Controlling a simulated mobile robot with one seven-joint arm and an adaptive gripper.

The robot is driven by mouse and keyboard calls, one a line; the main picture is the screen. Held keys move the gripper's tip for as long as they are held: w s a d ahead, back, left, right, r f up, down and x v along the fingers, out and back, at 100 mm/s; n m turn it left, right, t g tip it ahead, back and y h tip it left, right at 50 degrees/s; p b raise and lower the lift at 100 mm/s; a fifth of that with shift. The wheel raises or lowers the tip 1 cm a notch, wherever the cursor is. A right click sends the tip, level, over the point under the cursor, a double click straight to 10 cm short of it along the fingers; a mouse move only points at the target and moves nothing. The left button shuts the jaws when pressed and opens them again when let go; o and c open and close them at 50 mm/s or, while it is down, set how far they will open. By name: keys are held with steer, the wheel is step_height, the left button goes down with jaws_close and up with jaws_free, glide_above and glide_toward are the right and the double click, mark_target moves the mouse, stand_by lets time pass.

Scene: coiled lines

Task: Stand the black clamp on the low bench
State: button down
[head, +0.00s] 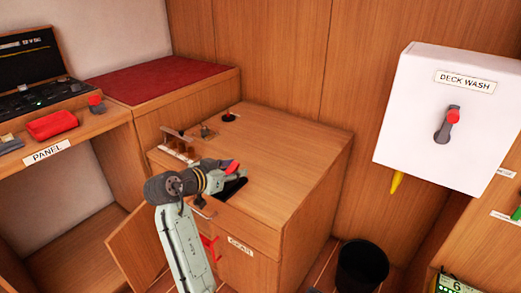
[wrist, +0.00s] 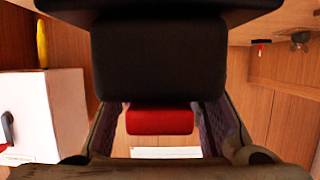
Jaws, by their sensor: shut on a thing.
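My gripper (head: 238,174) is over the front part of the wooden cabinet top. In the wrist view its two fingers (wrist: 160,128) stand either side of a large black body with a red block, which I take as the black clamp (wrist: 160,60). The clamp's red part (head: 232,166) and a dark part (head: 236,188) show at the gripper in the head view. The fingers hide much of it, and I cannot tell whether it touches the top. A low bench with a red top (head: 165,76) stands at the back left.
The wooden cabinet (head: 275,150) has small fittings at its back left and an open door (head: 135,245) at its front. A white DECK WASH box (head: 445,120) hangs at the right. A black bin (head: 361,266) stands on the floor. The cabinet top's right side is clear.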

steer(key=w+d+p, duration=0.1)
steer(key=w+d, duration=0.1)
steer(key=w, duration=0.1)
steer(key=w+d+p, duration=0.1)
steer(key=w+d, duration=0.2)
steer(key=w, duration=0.1)
steer(key=w+d+f+p, duration=0.1)
steer(key=w+d, duration=0.2)
steer(key=w, duration=0.1)
steer(key=shift+w, duration=0.15)
steer(key=shift+f+p, duration=0.6)
steer(key=shift+f, duration=1.15)
steer(key=shift+f, duration=0.1)
steer(key=c, duration=1.1)
jaws_free()
steer(key=b+v, duration=0.2)
steer(key=v, duration=1)
